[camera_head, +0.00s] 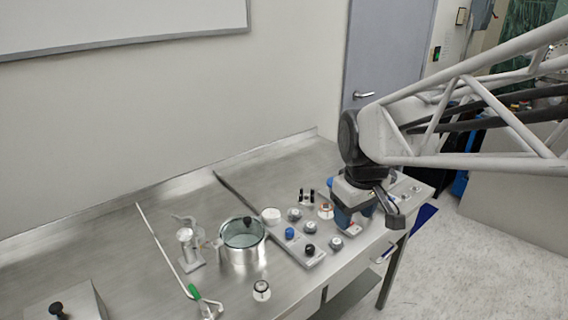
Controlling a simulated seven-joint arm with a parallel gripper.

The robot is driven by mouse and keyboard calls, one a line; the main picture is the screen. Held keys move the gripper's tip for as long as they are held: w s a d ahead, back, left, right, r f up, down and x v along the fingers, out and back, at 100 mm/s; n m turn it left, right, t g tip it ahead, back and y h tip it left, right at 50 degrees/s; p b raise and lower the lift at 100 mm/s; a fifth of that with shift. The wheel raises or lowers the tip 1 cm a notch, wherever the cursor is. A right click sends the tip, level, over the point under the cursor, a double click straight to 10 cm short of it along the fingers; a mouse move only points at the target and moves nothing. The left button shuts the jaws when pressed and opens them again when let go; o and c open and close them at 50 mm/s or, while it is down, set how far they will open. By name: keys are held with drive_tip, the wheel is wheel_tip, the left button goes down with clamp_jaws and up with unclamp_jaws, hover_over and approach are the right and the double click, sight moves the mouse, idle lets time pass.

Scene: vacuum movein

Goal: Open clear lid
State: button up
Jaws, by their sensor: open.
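A round metal pot (240,256) stands on the steel table, left of the control panel. A clear glassy lid (240,236) with a small black knob (247,220) covers its top and looks closed. My gripper (366,218) points down over the right part of the table, well to the right of the pot and apart from it. It is open, and I see nothing held in it. The fingertips are small and partly merge with the dark parts around them.
A panel (315,258) with several knobs lies between the pot and my gripper. A small white-topped item (261,291) sits at the front edge.

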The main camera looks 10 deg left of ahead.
drive_tip(key=w+a+f+n, duration=0.3)
drive_tip(key=w+a+n, duration=0.3)
drive_tip(key=w+a, duration=0.5)
drive_tip(key=n+g, duration=0.2)
drive_tip(key=n, duration=0.3)
hover_over(247, 218)
wheel_tip(247, 218, down, 6)
drive_tip(key=shift+f, duration=0.2)
drive_tip(key=shift+f, duration=0.1)
drive_tip(key=shift+f, duration=3.8)
drive_tip(key=shift+c, duration=0.2)
clamp_jaws()
